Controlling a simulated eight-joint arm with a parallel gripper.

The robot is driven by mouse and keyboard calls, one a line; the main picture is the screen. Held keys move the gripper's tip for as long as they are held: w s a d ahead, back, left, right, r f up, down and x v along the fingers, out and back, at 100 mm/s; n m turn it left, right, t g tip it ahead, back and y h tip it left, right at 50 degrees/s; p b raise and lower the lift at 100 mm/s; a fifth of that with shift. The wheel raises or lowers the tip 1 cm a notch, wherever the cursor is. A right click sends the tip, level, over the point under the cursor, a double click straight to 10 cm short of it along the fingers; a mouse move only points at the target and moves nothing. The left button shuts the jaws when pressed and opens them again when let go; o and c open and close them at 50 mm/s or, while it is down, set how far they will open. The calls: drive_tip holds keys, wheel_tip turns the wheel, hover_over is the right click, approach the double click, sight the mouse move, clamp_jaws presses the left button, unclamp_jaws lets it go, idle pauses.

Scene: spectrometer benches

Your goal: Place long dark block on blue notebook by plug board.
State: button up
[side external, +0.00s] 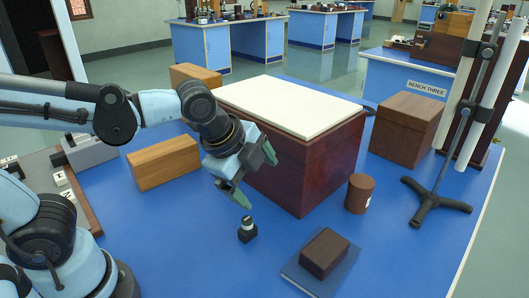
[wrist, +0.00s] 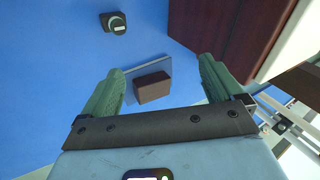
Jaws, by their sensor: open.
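A dark brown block (side external: 325,252) lies on a thin blue notebook (side external: 293,274) at the front right of the bench. In the wrist view the block (wrist: 152,88) and notebook (wrist: 160,66) show between the fingers, some way beyond them. My gripper (side external: 256,178) is open and empty, above the bench in front of the large dark red box; its green fingers (wrist: 161,65) are apart. It touches neither block nor notebook. A plug board (side external: 65,187) with pale sockets is at the left edge, partly hidden by my arm. No other notebook is clearly visible.
A large dark red box (side external: 300,178) with a cream top stands mid-bench. A small black knobbed object (side external: 247,229) is below my gripper. A brown cylinder (side external: 359,194), wooden blocks (side external: 163,163), a brown box (side external: 407,130) and a stand (side external: 436,200) surround it.

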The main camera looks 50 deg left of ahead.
drive_tip(key=s+a+n, duration=0.1)
drive_tip(key=a+n, duration=0.3)
drive_tip(key=n, duration=0.4)
drive_tip(key=s+a+f+n+t, duration=0.1)
drive_tip(key=s+a+n, duration=0.1)
drive_tip(key=a+n, duration=0.2)
drive_tip(key=shift+n+t, duration=0.3)
drive_tip(key=shift+n, duration=1.6)
